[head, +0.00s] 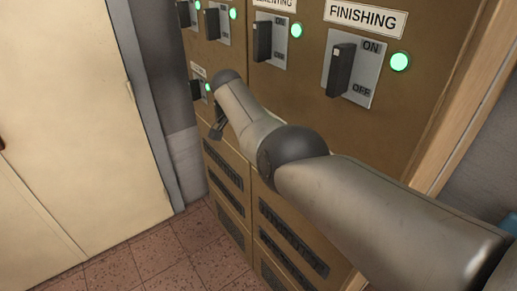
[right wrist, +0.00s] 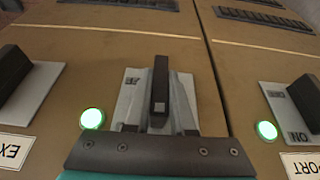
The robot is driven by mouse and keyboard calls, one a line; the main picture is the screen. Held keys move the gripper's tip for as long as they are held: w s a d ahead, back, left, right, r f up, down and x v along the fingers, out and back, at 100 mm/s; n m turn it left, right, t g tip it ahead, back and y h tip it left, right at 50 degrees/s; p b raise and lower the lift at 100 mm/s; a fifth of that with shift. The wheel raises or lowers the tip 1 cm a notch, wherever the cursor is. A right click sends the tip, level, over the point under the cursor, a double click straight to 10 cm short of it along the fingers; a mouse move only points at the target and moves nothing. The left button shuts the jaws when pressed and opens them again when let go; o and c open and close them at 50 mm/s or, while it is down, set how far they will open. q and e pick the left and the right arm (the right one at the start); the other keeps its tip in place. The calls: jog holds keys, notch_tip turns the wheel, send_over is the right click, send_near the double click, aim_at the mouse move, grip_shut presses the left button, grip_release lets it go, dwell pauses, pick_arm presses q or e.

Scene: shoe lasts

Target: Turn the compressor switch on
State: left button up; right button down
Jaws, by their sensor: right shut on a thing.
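In the right wrist view, upside down, a black switch lever (right wrist: 160,80) stands on a grey plate (right wrist: 131,98) with OFF lettering at its far end. A lit green lamp (right wrist: 92,118) is beside it. My right gripper (right wrist: 162,108) is shut on this lever. The switch's own label is hidden behind the gripper, so I cannot read whether it is the compressor. In the head view my right gripper (head: 217,128) is at the low part of the panel, and my arm hides the held switch. My left gripper is not in view.
The brown panel (head: 300,100) carries several other switches with lit green lamps, including FINISHING (head: 342,70). Neighbouring levers stand on both sides of the held one (right wrist: 12,70) (right wrist: 308,97). A cream door (head: 70,100) is at the left, with tiled floor (head: 150,260) below.

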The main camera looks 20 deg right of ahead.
dwell(0.4)
jog(key=c, duration=0.8)
grip_release()
jog(key=shift+o, duration=0.2)
jog(key=shift+r, duration=0.1)
jog(key=shift+a+r, duration=0.1)
jog(key=shift+r, duration=0.15)
jog(key=p+v, duration=0.1)
jog(key=v, duration=1.3)
jog(key=shift+r, duration=0.2)
jog(key=shift+s+a, duration=0.1)
jog(key=shift+a, duration=0.05)
